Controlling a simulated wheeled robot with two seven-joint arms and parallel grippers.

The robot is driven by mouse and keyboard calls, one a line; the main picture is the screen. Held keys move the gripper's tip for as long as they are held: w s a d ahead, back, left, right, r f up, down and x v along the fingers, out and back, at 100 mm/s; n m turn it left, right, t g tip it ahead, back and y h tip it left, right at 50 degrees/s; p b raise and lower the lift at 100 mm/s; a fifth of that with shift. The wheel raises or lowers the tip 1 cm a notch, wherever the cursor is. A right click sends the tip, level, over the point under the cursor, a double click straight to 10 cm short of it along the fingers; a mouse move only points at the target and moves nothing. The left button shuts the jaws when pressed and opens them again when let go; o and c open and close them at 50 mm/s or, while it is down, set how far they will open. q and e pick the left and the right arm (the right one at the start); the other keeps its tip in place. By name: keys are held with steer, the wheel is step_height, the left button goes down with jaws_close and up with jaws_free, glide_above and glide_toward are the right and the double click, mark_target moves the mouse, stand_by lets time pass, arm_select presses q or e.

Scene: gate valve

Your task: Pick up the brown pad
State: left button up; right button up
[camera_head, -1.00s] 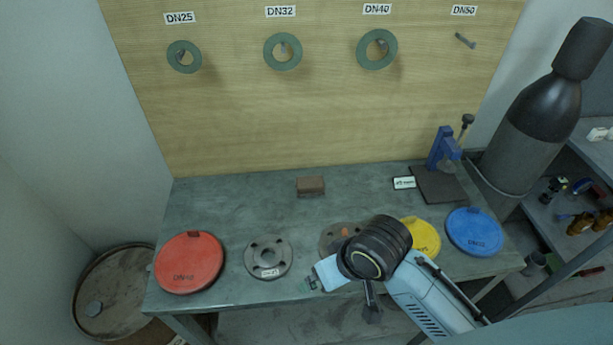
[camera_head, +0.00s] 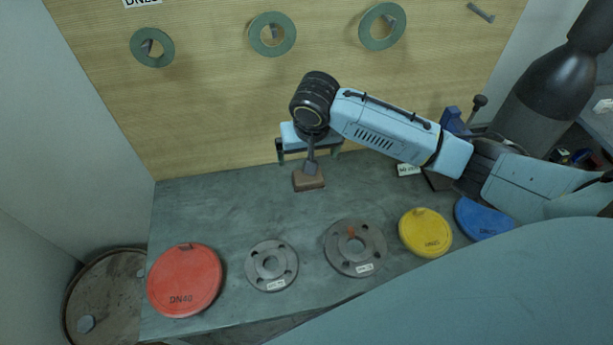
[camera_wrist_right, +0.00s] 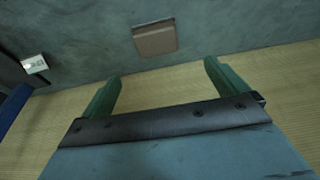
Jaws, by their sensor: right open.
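The brown pad (camera_head: 308,181) is a small block lying on the grey-green table near its back edge, by the wooden board. It also shows in the right wrist view (camera_wrist_right: 155,40), ahead of the fingertips and between their lines. My right gripper (camera_head: 309,155) is above and slightly behind the pad in the head view. Its two green fingers (camera_wrist_right: 160,78) are open and empty, apart from the pad. My left gripper does not show.
On the table (camera_head: 225,215) lie a red DN40 disc (camera_head: 186,282), two grey flanges (camera_head: 271,266) (camera_head: 356,249), a yellow disc (camera_head: 425,234) and a blue disc (camera_head: 480,218). A blue vise (camera_head: 455,121) stands at the right. Green rings hang on the board (camera_head: 215,105) behind.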

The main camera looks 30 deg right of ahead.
glide_above(308, 177)
step_height(308, 177, down, 5)
steer(key=shift+a+r, duration=0.1)
steer(key=shift+a, duration=0.05)
steer(key=shift+s+x, duration=0.2)
steer(key=shift+x, duration=0.7)
steer(key=shift+s+x, duration=0.25)
steer(key=shift+x, duration=0.65)
steer(key=shift+s+x, duration=0.2)
steer(key=shift+x, duration=0.7)
steer(key=shift+c, duration=0.2)
steer(key=c, duration=1.1)
step_height(308, 177, up, 10)
steer(key=shift+f, duration=0.1)
